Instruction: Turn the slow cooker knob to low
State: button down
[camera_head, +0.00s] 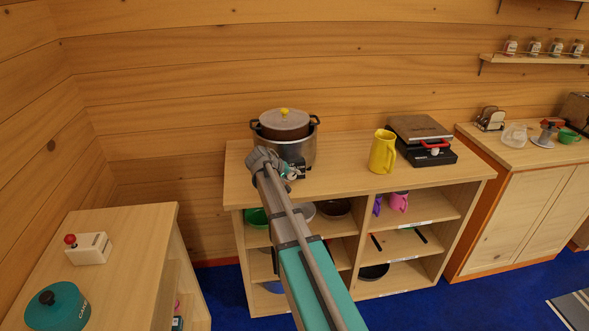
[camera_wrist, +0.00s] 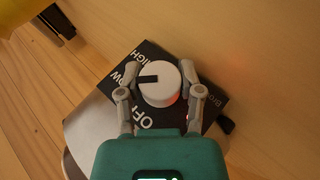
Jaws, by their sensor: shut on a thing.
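The knob's dark pointer mark faces left in that view, toward the LOW and HIGH lettering on the black control panel (camera_wrist: 150,55). OFF is printed below the knob. The fingers partly cover the lettering.
A yellow mug (camera_head: 382,152) and a black appliance with a red handle (camera_head: 427,143) stand to the right on the same top. Clear wood lies between pot and mug. A lower-left counter holds a teal tin (camera_head: 58,308) and a white box with a red button (camera_head: 88,249).

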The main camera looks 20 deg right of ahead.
jog(key=shift+w+r+m+y+p, duration=0.15)
jog(key=shift+m+y+p, duration=0.15)
jog(key=shift+y+p, duration=0.6)
jog(key=c, duration=0.5)
grip_release()
jog(key=shift+a, duration=0.1)
jog(key=shift+a, duration=0.1)
